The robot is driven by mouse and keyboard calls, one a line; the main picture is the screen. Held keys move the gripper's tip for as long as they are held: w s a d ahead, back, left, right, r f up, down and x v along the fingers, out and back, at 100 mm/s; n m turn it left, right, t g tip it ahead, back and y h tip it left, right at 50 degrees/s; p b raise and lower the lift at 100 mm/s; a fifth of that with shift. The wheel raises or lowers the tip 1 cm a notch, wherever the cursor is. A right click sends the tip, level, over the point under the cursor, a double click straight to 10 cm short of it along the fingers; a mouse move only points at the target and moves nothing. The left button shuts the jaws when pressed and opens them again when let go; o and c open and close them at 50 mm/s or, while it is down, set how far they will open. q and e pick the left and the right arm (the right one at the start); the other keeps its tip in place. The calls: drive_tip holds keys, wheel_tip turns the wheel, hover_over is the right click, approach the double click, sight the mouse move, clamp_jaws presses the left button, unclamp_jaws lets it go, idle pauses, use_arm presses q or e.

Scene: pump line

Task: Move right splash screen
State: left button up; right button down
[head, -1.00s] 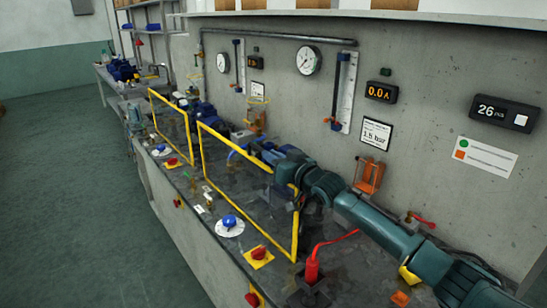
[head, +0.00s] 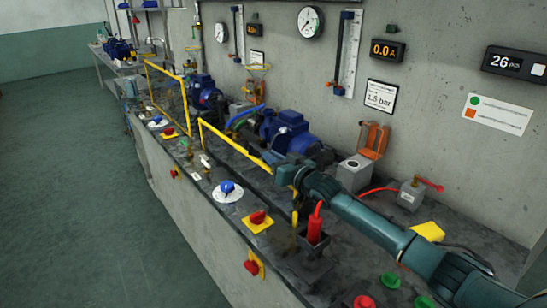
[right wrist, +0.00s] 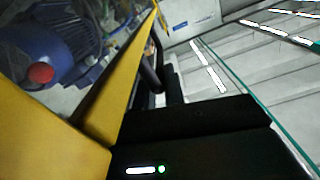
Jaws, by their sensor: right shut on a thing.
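The right splash screen (head: 236,148) is a clear panel with a yellow frame at the front of the bench. Its top rail slopes down toward my right gripper (head: 292,174), which is shut on the frame near its right end. Little of the lower frame can be made out. In the right wrist view, the yellow frame (right wrist: 125,85) runs up close to the black gripper body, and a greenish glass edge shows at right. The left splash screen (head: 166,98) stands farther along the bench. My left gripper is not in view.
A blue pump motor (head: 290,133) sits behind the screen. A blue knob (head: 228,187), a red knob (head: 257,217) and a red-handled part (head: 315,226) stand near the front edge. A grey box (head: 354,172) is behind my forearm. The floor at left is clear.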

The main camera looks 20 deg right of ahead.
drive_tip(key=c, duration=1.5)
unclamp_jaws()
wheel_tip(320, 180, up, 10)
drive_tip(key=shift+r, duration=0.1)
